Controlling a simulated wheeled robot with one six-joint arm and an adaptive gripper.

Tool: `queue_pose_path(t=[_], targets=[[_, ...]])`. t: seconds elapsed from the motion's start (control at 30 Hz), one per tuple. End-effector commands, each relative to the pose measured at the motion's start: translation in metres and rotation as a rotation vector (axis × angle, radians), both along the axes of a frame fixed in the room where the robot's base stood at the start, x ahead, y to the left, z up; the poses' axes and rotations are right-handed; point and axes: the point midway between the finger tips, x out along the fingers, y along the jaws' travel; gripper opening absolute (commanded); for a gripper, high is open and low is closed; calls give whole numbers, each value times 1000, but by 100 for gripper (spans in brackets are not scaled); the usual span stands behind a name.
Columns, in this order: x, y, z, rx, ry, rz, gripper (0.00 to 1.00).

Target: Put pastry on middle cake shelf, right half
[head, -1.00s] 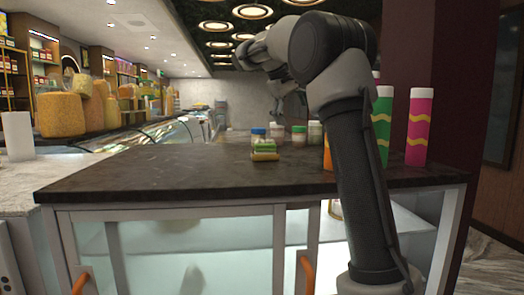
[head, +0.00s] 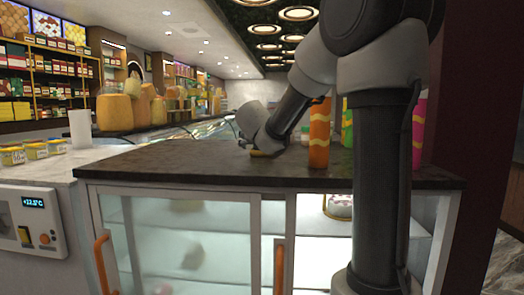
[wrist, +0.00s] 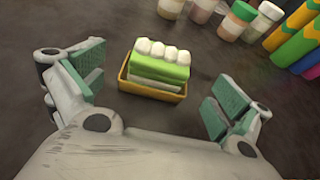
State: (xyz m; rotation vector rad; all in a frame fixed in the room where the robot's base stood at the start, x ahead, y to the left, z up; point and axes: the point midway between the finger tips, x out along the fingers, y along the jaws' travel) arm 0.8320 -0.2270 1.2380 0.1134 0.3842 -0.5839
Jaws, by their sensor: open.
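The pastry (wrist: 160,68), green and white layers with a row of white blobs on top, sits in a small yellow-orange tray (wrist: 150,90) on the dark counter in the wrist view. My gripper (wrist: 155,92) is open, its green-padded fingers on either side of the tray and apart from it. In the head view my gripper (head: 255,135) is low over the counter and hides most of the pastry. The glass-fronted cake case (head: 190,240) is below the counter. Its right half looks uncovered, with a cake (head: 340,205) inside, partly behind my arm.
An orange tube (head: 319,132) stands right of my gripper, with green and pink (head: 419,130) tubes behind my arm. Several jars (wrist: 236,20) stand beyond the pastry. Orange handles (head: 279,266) stick out from the case front. The counter's left part is clear.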

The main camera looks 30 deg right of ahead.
Motion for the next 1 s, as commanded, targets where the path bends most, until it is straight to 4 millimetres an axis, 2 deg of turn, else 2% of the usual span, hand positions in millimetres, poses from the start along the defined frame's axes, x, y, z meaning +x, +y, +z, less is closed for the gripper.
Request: queue_pose_path(t=[0.3,0.57,0.8,0.87,0.9,1.0], targets=[[36,-23,-15,1,-2,-4,100],[39,-24,-17,2,-4,-2,100],[39,-24,-16,1,-3,-3,58],[39,-24,-16,1,-3,-3,57],[39,-24,-16,1,-3,-3,53],[39,-24,-16,1,-3,-3,52]])
